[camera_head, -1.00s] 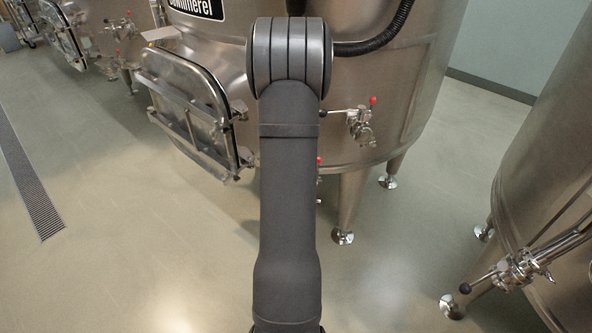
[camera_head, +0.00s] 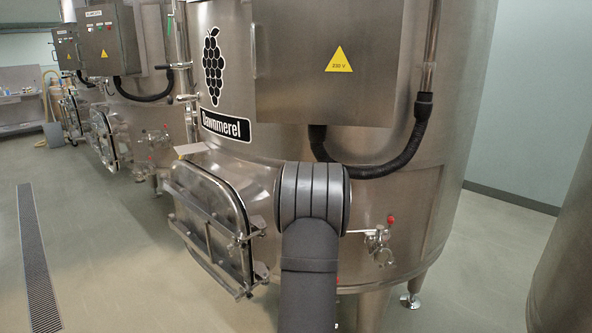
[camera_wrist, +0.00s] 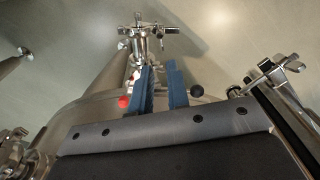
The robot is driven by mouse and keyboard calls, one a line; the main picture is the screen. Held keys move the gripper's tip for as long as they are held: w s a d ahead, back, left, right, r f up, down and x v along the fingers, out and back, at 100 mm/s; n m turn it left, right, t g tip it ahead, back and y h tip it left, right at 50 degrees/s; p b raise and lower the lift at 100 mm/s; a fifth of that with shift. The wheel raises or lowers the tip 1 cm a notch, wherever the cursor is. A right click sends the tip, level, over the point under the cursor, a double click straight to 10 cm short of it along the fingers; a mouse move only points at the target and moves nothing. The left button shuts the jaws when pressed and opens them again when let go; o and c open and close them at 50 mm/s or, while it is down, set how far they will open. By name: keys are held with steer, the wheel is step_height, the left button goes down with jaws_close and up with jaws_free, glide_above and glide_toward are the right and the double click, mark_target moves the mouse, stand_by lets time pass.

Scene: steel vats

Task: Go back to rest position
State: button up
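My gripper (camera_wrist: 161,88) shows in the wrist view as two blue fingers with a narrow gap between them. I see nothing held in the gap. A red knob (camera_wrist: 123,102) shows beside the left finger and a black knob (camera_wrist: 197,91) beside the right finger; I cannot tell how far off they are. In the head view my grey arm rises at the bottom centre, in front of the steel vat (camera_head: 400,215). The gripper is not in sight there.
The vat has a hatch (camera_head: 215,215), an electrical box (camera_head: 330,62), a black hose (camera_head: 375,170) and a red-knobbed valve (camera_head: 380,240). Another vat (camera_head: 565,265) stands at right. More vats line the left. A floor drain (camera_head: 38,260) runs along clear floor at left.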

step_height(320, 180, down, 12)
steer(key=shift+f, duration=0.1)
stand_by(0.5)
steer(key=shift+r, duration=9)
steer(key=f+n+g+h, duration=0.1)
steer(key=f+n, duration=0.1)
steer(key=f, duration=0.3)
steer(key=f+n+h, duration=0.1)
steer(key=f+n, duration=0.1)
steer(key=f, duration=0.2)
steer(key=f+n+g, duration=0.1)
steer(key=f+n, duration=0.1)
steer(key=f, duration=0.3)
steer(key=shift+w+a+f+n+g+h, duration=0.15)
steer(key=shift+w+f+n+g+h, duration=0.15)
steer(key=shift+n+h, duration=0.1)
